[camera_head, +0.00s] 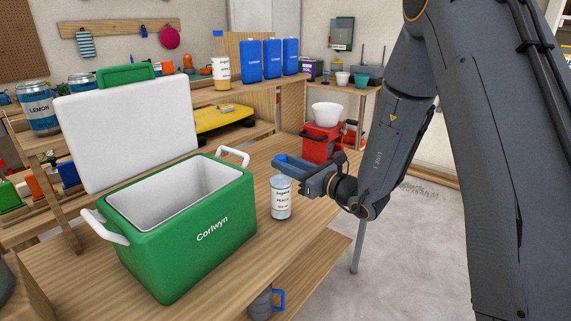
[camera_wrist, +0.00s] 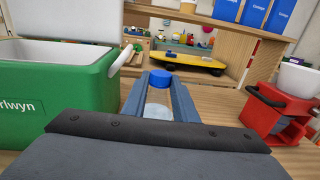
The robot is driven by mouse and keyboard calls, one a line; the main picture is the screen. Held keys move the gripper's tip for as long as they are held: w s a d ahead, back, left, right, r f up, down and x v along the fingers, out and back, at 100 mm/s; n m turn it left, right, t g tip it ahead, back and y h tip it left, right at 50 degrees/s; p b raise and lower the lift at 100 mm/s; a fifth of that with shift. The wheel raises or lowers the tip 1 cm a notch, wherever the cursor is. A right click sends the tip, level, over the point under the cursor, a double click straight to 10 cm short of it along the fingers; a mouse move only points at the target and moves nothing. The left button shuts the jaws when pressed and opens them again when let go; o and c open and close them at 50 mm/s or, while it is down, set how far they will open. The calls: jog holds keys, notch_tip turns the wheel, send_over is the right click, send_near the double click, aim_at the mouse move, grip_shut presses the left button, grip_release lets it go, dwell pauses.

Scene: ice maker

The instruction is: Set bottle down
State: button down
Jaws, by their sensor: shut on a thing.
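A clear bottle (camera_head: 281,200) with a white label and a blue cap stands upright at the wooden table (camera_head: 262,172), to the right of the green cooler. My gripper (camera_head: 287,165) reaches in from the right and is shut on the bottle's upper part, just below the cap. In the wrist view the bottle's blue cap (camera_wrist: 161,78) shows between my two fingers (camera_wrist: 160,100). The bottle's base appears at the tabletop level, but I cannot tell whether it touches the wood.
An open, empty green cooler (camera_head: 185,243) with a raised white lid (camera_head: 128,128) stands left of the bottle. A red machine with a white bowl (camera_head: 325,115) stands behind my gripper.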

jog(key=c, duration=1.4)
grip_release()
jog(key=shift+f, duration=0.15)
jog(key=shift+c, duration=0.2)
